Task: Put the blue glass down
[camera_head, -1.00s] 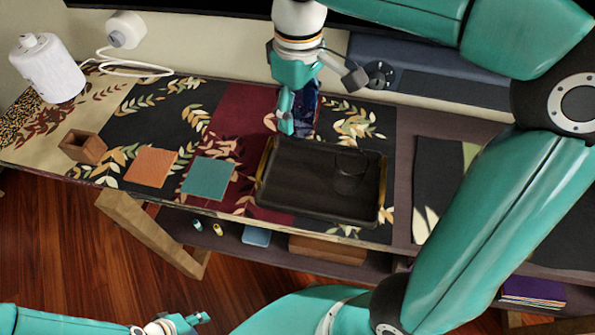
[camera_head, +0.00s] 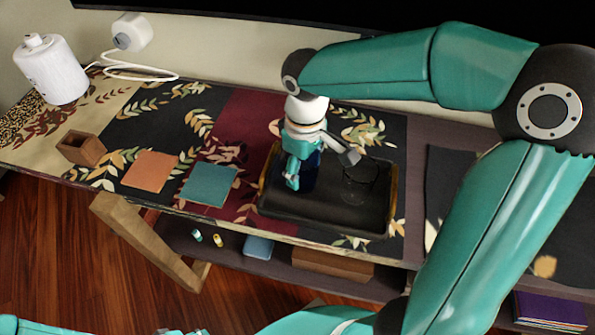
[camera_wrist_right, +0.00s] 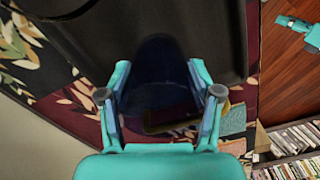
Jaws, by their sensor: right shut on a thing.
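My right gripper (camera_head: 300,178) is shut on the blue glass (camera_head: 312,170), over the left part of the black tray (camera_head: 325,224). In the right wrist view the dark blue, see-through glass (camera_wrist_right: 155,92) sits between both fingers of the right gripper (camera_wrist_right: 157,75). In the head view the gripper hides much of the glass. I cannot tell whether its base touches the tray. A clear glass (camera_head: 358,184) stands on the tray to the right. My left gripper (camera_head: 178,331) barely shows at the bottom edge, away from the table; its jaws are unclear.
An orange coaster (camera_head: 150,171) and a teal coaster (camera_head: 209,185) lie left of the tray. A small wooden box (camera_head: 82,149) and a white lamp-like cylinder (camera_head: 52,70) stand farther left. A lower shelf (camera_head: 228,258) holds small items. The tray's front part is bare.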

